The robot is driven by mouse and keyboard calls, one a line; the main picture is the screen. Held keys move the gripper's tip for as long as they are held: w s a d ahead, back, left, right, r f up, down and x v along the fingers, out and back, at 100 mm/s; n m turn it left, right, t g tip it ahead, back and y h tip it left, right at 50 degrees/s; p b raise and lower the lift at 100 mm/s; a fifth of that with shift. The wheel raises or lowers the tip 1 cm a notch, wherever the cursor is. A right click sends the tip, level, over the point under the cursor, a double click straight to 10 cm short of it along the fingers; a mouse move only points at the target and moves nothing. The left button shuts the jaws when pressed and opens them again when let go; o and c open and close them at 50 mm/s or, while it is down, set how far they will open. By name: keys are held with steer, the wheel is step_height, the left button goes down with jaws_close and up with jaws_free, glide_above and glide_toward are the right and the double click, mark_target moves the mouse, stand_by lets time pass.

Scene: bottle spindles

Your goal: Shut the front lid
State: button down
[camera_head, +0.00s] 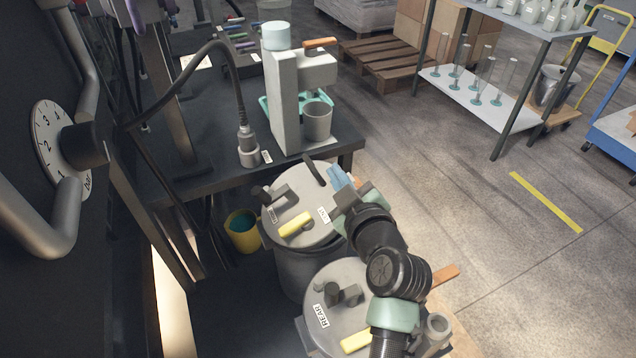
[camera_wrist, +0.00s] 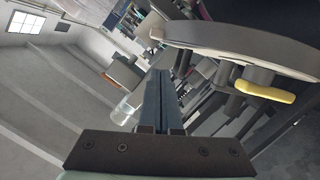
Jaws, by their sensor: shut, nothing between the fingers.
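Two round grey lids with yellow handles show in the head view. The farther lid (camera_head: 287,203) sits tilted on a dark grey vessel (camera_head: 296,275); its small label is too small to read surely. The nearer lid (camera_head: 352,318) lies lower in the picture, and its label seems to read REAR. My gripper (camera_head: 340,177) is at the far right edge of the farther lid, its blue fingers shut and empty; whether they touch it is unclear. In the wrist view my gripper (camera_wrist: 160,75) points up the picture, beside a lid (camera_wrist: 235,42) seen nearly edge-on with a yellow handle (camera_wrist: 265,91).
A dark bench (camera_head: 205,150) with a grey stand (camera_head: 285,95) and a cup (camera_head: 316,122) is just beyond the lids. A yellow bucket (camera_head: 242,230) stands left of the vessel. Open floor (camera_head: 470,240) lies to the right.

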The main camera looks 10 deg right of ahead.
steer(key=shift+m+y, duration=0.4)
steer(key=shift+m, duration=0.5)
steer(key=f, duration=0.1)
steer(key=d+f+b, duration=0.2)
steer(key=shift+w+d+f, duration=0.15)
steer(key=shift+w+f, duration=0.05)
steer(key=shift+w, duration=0.05)
steer(key=shift+w+d+f+m+g+y+b, duration=0.15)
steer(key=shift+d+f+m+b, duration=0.15)
steer(key=shift+f+b, duration=0.25)
steer(key=shift+s+d+f+m+g+y+b, duration=0.15)
steer(key=shift+d+f+m+b, duration=0.15)
steer(key=shift+f+b, duration=0.2)
steer(key=shift+w, duration=0.1)
